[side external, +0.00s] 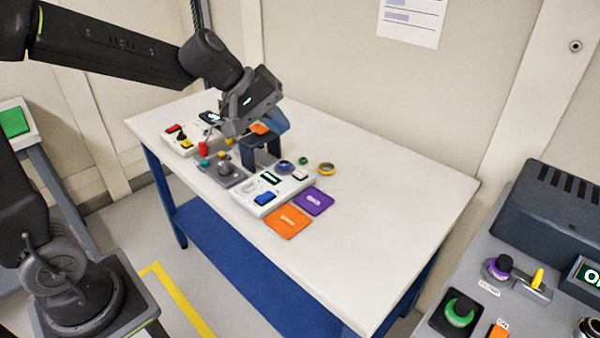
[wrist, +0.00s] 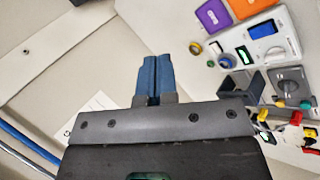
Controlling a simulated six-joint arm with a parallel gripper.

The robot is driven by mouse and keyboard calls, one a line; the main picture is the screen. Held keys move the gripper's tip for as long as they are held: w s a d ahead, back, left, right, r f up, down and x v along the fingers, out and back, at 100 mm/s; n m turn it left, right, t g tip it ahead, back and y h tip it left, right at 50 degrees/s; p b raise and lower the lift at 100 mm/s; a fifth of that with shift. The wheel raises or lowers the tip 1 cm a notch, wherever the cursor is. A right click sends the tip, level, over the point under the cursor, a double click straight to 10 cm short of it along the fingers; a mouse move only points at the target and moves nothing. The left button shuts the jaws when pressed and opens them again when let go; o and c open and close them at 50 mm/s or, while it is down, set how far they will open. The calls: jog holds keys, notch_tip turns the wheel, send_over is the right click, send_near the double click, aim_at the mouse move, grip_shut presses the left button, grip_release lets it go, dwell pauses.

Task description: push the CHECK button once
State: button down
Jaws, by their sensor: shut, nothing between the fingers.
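No CHECK label is readable in either view, so I cannot tell which button it names. A white control box (side external: 283,189) sits mid-table with a blue button (side external: 265,198) and a small lit display (side external: 271,178). The box also shows in the wrist view (wrist: 278,43), at the upper right, with its blue button (wrist: 263,30). My gripper (side external: 280,124) is above the back part of the table, apart from the box. In the wrist view its blue fingers (wrist: 158,62) are together and empty.
Purple (side external: 312,201) and orange (side external: 288,221) tiles lie beside the box. A dark blue stand (side external: 262,144), grey fixture (side external: 223,172) and second white box (side external: 178,145) with coloured controls stand close by. The table's right side is clear. A separate console (side external: 490,262) is at the right.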

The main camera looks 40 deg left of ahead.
jog(key=w+a+f+n+t, duration=0.1)
jog(key=w+a+f+n, duration=0.15)
jog(key=w, duration=0.25)
jog(key=w+a+f+n, duration=0.2)
jog(key=w+f+n, duration=0.1)
jog(key=w, duration=0.2)
jog(key=n+t+y, duration=0.1)
jog(key=n, duration=0.6)
send_over(300, 173)
notch_tip(300, 173, down, 8)
jog(key=shift+f, duration=0.15)
jog(key=shift+f, duration=4.35)
jog(key=shift+s+f, duration=0.1)
jog(key=shift+f, duration=0.05)
jog(key=shift+f, duration=0.25)
jog(key=shift+f, duration=0.45)
jog(key=shift+r, duration=0.85)
